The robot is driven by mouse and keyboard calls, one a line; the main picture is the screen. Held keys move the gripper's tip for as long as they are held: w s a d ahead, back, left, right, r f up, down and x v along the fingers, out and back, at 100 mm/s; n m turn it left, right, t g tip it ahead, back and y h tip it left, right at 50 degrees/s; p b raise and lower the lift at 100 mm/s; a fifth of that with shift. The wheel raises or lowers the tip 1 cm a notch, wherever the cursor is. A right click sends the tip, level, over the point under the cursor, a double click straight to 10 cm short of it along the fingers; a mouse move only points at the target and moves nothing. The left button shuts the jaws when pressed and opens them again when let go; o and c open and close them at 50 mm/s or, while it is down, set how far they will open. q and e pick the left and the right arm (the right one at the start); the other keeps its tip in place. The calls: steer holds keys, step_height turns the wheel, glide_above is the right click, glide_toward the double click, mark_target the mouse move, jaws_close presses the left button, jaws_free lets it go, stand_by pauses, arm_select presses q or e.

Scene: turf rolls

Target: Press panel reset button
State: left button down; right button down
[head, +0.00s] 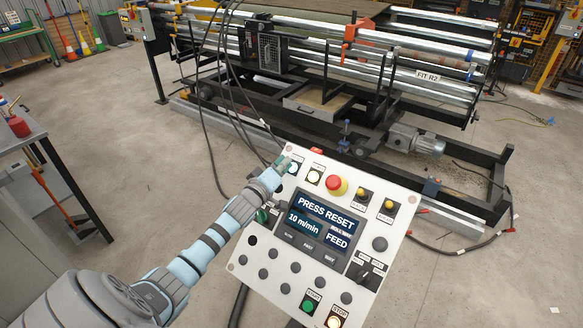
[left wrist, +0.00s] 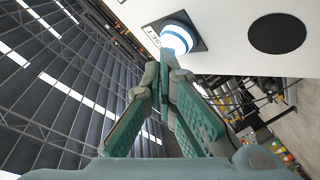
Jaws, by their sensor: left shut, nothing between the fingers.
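The tilted white control panel (head: 262,247) stands in front of me. Its screen (head: 322,222) reads "PRESS RESET", "10 m/min" and "FEED". A lit round button (head: 293,168) is at the panel's upper left corner; in the left wrist view it glows white and blue (left wrist: 176,36) on a black square plate, beside a partly readable label. My left gripper (head: 283,163) is shut and empty, with its fingertips (left wrist: 166,62) right at this button, overlapping its lower edge in the wrist view. I cannot tell whether they touch it. My right gripper is out of view.
Beside the lit button are another lit button (head: 314,177) and a red emergency stop (head: 337,186). Green (head: 308,305) and lit white (head: 334,320) buttons sit low on the panel. The roller machine (head: 330,80) stands behind. A grey table (head: 22,140) is at left.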

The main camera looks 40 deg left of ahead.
arm_select(q)
steer(key=shift+w+f, duration=0.25)
steer(key=shift+f, duration=0.05)
stand_by(0.8)
steer(key=shift+s+r+p, duration=0.45)
steer(key=shift+r, duration=0.2)
steer(key=shift+s, duration=0.1)
steer(key=s+r, duration=0.1)
steer(key=r, duration=0.1)
steer(key=s+r+p, duration=0.1)
steer(key=s+r, duration=0.1)
steer(key=shift+s, duration=0.1)
stand_by(0.4)
steer(key=shift+f, duration=0.1)
stand_by(0.6)
